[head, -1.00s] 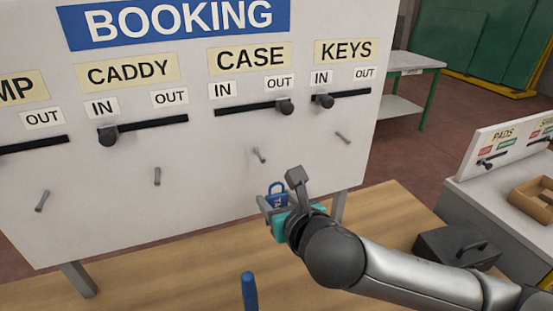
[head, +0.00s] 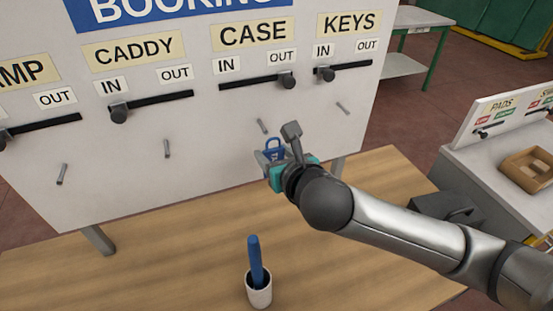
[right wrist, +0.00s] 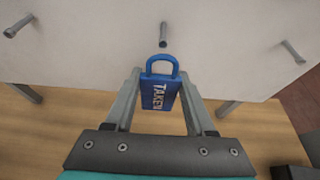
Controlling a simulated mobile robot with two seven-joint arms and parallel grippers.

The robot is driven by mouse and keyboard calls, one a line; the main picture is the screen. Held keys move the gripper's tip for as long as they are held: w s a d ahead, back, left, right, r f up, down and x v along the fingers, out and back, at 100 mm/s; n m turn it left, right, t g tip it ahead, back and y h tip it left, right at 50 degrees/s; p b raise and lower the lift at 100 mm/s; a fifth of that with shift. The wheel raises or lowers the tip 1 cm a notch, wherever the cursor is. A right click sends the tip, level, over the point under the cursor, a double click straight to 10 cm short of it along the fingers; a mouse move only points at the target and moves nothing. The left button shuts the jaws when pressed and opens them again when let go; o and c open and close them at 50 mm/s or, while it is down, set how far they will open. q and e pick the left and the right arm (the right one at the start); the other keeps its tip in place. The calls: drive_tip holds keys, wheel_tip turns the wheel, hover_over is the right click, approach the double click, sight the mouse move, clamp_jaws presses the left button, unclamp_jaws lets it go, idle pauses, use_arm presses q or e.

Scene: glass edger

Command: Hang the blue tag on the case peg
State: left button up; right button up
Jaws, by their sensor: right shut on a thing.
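The blue tag (head: 274,150) has a loop at its top and reads TAKEN in the right wrist view (right wrist: 159,95). My right gripper (head: 278,157) is shut on the tag and holds it upright in front of the board, loop up. The case peg (head: 262,126) sticks out of the board under the CASE label, just above the tag's loop in the head view. In the right wrist view the peg (right wrist: 163,35) is above the loop, with a gap between them. The tag is not on the peg. My left gripper is not in view.
The white BOOKING board (head: 215,150) carries other pegs under CADDY (head: 167,148) and KEYS (head: 343,107), and sliders above them. A white cup (head: 258,290) with a blue stick stands on the wooden table (head: 160,265). A dark case (head: 445,207) sits partly behind my right arm.

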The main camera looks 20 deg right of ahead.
sight(260, 132)
drive_tip(key=shift+w+a+f+b, duration=0.15)
drive_tip(key=shift+w+b, duration=0.45)
drive_tip(key=shift+w, duration=0.45)
drive_tip(key=shift+w+d+f+b, duration=0.1)
drive_tip(key=shift+w+b, duration=0.5)
drive_tip(key=shift+w, duration=0.4)
drive_tip(key=shift+w+f+b, duration=0.1)
drive_tip(key=shift+w+b, duration=0.6)
drive_tip(key=shift+w, duration=0.05)
drive_tip(key=shift+w+p, duration=0.45)
drive_tip(key=shift+p, duration=0.45)
drive_tip(key=shift+w+r, duration=0.1)
drive_tip(key=shift+r, duration=0.15)
